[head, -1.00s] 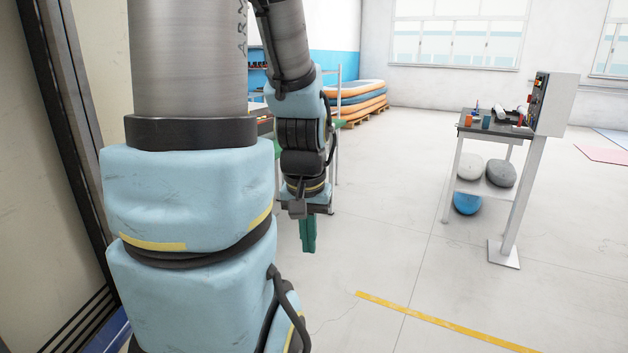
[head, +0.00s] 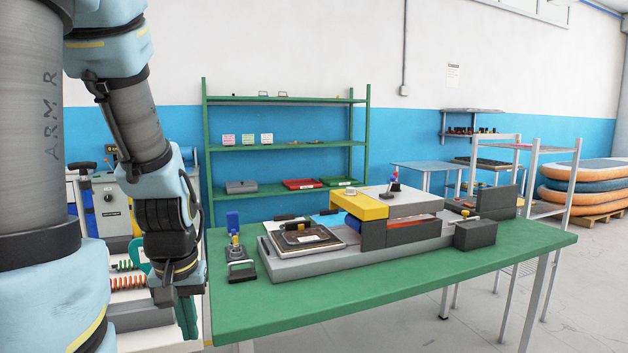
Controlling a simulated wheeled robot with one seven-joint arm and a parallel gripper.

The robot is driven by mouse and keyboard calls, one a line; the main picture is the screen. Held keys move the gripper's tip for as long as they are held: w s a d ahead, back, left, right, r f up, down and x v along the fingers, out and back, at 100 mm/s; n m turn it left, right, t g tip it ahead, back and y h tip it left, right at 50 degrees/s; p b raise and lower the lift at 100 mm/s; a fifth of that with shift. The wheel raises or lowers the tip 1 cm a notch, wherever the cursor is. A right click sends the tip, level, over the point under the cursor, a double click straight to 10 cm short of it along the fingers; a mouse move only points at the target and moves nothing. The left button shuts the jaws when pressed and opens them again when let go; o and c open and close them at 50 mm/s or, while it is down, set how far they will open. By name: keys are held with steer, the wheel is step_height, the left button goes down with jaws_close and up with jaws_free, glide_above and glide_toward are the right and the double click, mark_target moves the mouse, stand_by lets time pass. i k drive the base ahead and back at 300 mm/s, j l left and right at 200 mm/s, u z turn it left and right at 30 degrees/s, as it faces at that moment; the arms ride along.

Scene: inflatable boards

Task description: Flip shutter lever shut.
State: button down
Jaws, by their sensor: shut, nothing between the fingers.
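A grey machine (head: 357,264) with a yellow block (head: 357,205) lies on the green table. A small upright lever-like part (head: 395,182) with red and blue on it stands on the machine's top plate. Another upright part (head: 233,222) with a blue top stands at the table's left side. I cannot tell which of these, if either, is the shutter lever. My gripper (head: 188,318) hangs with its green fingers pointing down, shut and empty, in front of the table's left edge. It is apart from the machine and both upright parts.
The green table (head: 420,285) has a bare strip along its front edge. A flat plate (head: 300,240) and a black-handled piece (head: 242,270) lie at its left. A green shelf rack (head: 285,146) stands behind. A workbench with coiled hoses (head: 128,283) is at the left.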

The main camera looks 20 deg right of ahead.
mark_target(392, 179)
steer(key=l+u, duration=0.45)
steer(key=l, duration=0.35)
steer(key=l+u, duration=0.4)
steer(key=l, duration=0.35)
steer(key=k, duration=0.05)
